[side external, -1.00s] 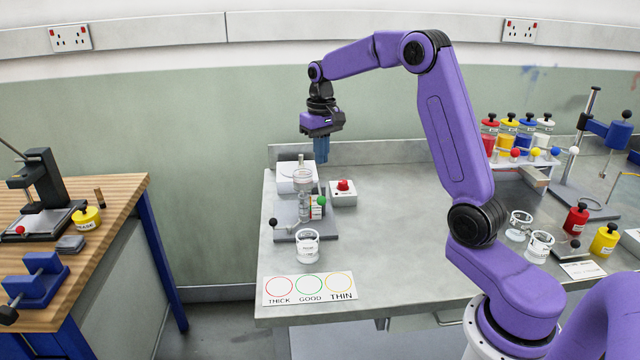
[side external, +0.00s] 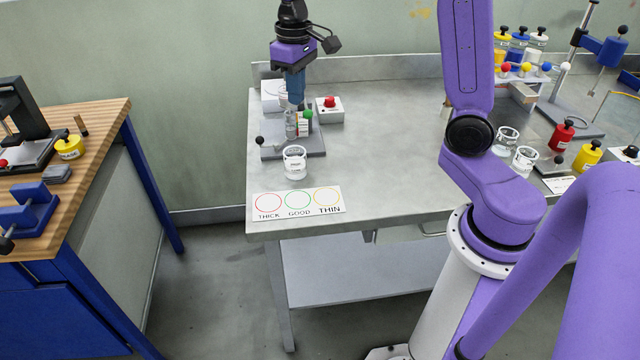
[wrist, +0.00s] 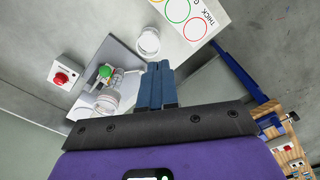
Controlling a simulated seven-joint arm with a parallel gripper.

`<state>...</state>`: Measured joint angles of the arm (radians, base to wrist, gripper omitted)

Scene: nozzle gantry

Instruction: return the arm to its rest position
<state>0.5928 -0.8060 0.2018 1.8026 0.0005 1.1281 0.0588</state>
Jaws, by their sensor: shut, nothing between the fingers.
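My purple gripper with blue fingers (side external: 295,86) is at the left end of the grey metal bench (side external: 390,140), above the small stand (side external: 312,147) with a clear cup and a green knob. Its fingers point down and are shut with nothing between them. In the wrist view the blue fingers (wrist: 156,84) are together. In that view the stand's green knob (wrist: 105,72) and clear cup (wrist: 107,101) lie to the left of the fingers. Whether the fingertips touch the stand's parts cannot be told.
A glass beaker (side external: 295,164) stands in front of the stand. A white box with a red button (side external: 329,109) is behind it. The THICK/GOOD/THIN card (side external: 297,203) lies at the bench's front. A wooden bench (side external: 90,150) is at left. Jars and beakers (side external: 523,160) stand at right.

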